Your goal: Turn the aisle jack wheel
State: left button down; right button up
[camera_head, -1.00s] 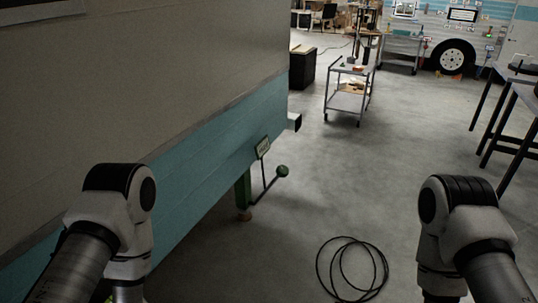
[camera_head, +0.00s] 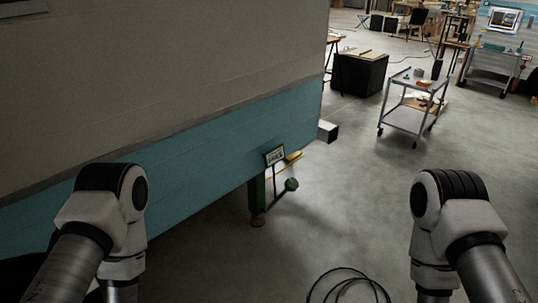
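A green jack (camera_head: 257,198) stands under the lower edge of the camper wall (camera_head: 200,145), right of the picture's middle-left. I cannot make out a full wheel rim at this size. My left and right arms show at the lower left and lower right, with their elbows up. Neither arm is near the jack.
A metal cart (camera_head: 408,118) with items stands farther back. A black box (camera_head: 360,74) stands by the camper's far corner.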

aim_at(291, 184)
jog(key=l+u, duration=0.1)
jog(key=l, duration=0.2)
jog(key=i+l+u, duration=0.1)
jog(key=u, duration=0.25)
jog(key=i+l+u, duration=0.15)
jog(key=u, duration=0.2)
jog(key=i+l+u, duration=0.35)
jog(key=i+l, duration=0.15)
jog(key=l, duration=0.15)
jog(key=i+l+u, duration=0.1)
jog(key=l, duration=0.25)
jog(key=i+l+u, duration=0.1)
jog(key=i+l, duration=0.3)
jog(key=l, duration=0.25)
jog(key=i+l+u, duration=0.1)
jog(key=l, duration=0.25)
